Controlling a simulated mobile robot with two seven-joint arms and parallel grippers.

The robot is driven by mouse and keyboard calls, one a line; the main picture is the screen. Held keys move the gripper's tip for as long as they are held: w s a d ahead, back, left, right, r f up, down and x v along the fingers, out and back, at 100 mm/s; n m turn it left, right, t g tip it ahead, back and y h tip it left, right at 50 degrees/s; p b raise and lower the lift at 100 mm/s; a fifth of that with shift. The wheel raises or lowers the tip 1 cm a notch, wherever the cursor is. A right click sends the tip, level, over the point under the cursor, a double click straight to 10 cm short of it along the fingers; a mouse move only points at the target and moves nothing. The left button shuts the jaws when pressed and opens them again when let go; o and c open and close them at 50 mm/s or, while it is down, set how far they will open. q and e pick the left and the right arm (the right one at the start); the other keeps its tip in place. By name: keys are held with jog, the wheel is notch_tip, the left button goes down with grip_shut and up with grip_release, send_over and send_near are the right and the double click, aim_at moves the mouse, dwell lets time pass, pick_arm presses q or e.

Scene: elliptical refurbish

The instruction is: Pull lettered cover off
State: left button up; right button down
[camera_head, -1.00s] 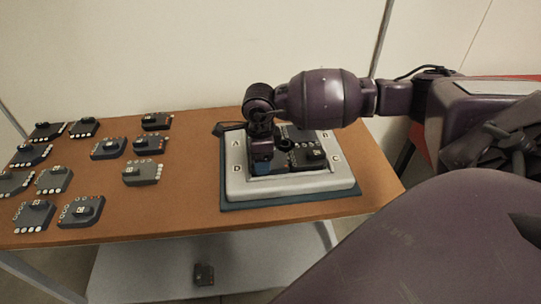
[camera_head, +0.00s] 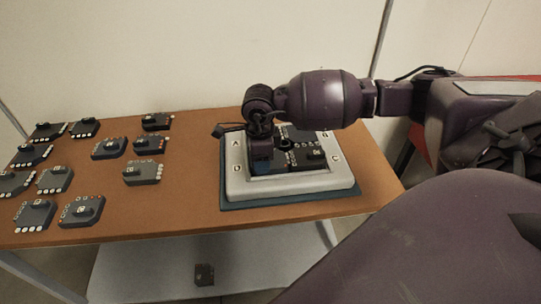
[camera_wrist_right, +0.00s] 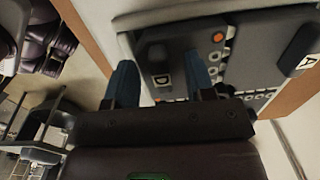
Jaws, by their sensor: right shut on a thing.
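A pale grey frame (camera_head: 345,182) on a dark teal base bears the letters A, D and C at its corners. Dark modules (camera_head: 314,156) with small raised handles sit inside it. My right gripper (camera_head: 261,166) is down at the left inner part of the frame. The arm hides part of the frame's far side. Whether the cover is lifted off its seat cannot be told. My left gripper is out of view.
Several dark modules with white buttons (camera_head: 142,173) stand loose on the left of the brown table (camera_head: 180,207). A small dark block (camera_head: 204,274) lies on the lower shelf. A clear strip of table separates the loose modules from the frame.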

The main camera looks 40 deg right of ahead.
pick_arm(q)
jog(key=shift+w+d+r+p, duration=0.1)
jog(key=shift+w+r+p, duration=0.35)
jog(key=shift+p, duration=0.1)
pick_arm(e)
jog(key=shift+s+f, duration=0.1)
dwell(1.3)
jog(key=shift+d+r+p, duration=0.1)
jog(key=shift+r+p, duration=0.2)
jog(key=shift+r, duration=0.35)
pick_arm(q)
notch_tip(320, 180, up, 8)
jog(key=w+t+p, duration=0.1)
jog(key=p, duration=0.4)
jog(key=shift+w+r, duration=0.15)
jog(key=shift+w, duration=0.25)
pick_arm(e)
notch_tip(320, 180, up, 11)
jog(key=shift+r, duration=0.2)
